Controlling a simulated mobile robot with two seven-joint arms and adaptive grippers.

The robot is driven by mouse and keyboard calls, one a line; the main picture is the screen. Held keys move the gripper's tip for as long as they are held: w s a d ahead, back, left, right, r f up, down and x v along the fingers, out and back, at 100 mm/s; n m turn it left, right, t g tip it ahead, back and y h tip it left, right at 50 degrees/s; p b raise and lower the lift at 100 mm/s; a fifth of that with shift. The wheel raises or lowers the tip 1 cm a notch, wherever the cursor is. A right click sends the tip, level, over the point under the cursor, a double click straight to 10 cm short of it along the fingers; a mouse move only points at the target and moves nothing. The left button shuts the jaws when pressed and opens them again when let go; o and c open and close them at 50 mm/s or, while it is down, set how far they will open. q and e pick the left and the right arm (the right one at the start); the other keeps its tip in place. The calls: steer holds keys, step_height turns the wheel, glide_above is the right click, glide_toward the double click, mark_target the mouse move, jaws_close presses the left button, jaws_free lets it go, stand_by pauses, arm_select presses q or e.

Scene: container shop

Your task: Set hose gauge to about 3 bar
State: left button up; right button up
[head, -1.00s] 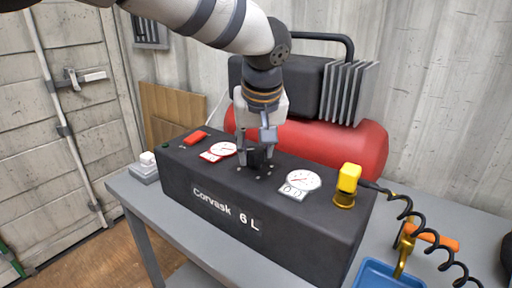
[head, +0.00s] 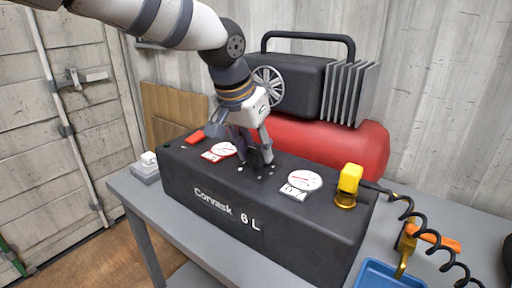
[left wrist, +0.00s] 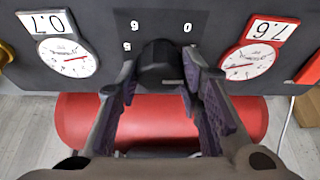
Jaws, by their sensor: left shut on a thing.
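The black compressor box (head: 215,200) marked "Corvask 6 L" carries two round white gauges. The right one, with a white-framed display, is the hose gauge (head: 305,180), on the side of the yellow hose fitting; it is at left in the left wrist view (left wrist: 69,58). The red-framed gauge (head: 222,149) is on the other side. Between them a black knob (left wrist: 160,62) with numbers around it sits on the box top. My left gripper (head: 254,153) comes from above, turned askew, and is shut on the knob.
A yellow fitting (head: 350,178) with a coiled black hose (head: 402,205) is at the box's right end. A red switch (head: 195,137) is at the far left. A red tank (head: 345,147) lies behind. A blue tray (head: 385,274) is at front right.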

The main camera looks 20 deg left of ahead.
arm_select(q)
steer(key=m, duration=0.2)
steer(key=m+g+h, duration=0.1)
steer(key=m, duration=0.1)
steer(key=shift+w+a+f+m+h, duration=0.1)
steer(key=shift+m+h, duration=0.2)
steer(key=m+g+h+b, duration=0.1)
steer(key=m, duration=0.2)
steer(key=shift+w+f+m, duration=0.1)
steer(key=shift+m, duration=0.2)
steer(key=m+g+b, duration=0.1)
steer(key=m, duration=0.2)
steer(key=m+g, duration=0.1)
steer(key=m, duration=0.2)
steer(key=shift+w+a+b, duration=0.1)
steer(key=shift+w+b, duration=0.05)
steer(key=shift+b, duration=0.25)
steer(key=shift+m+g+b, duration=0.6)
steer(key=shift+m+g, duration=0.3)
steer(key=shift+m, duration=1)
arm_select(e)
steer(key=s+f+g, duration=0.2)
steer(key=s+f, duration=0.3)
steer(key=shift+s, duration=0.1)
arm_select(q)
steer(key=o, duration=1.2)
steer(key=shift+c, duration=0.2)
steer(key=shift+r, duration=0.2)
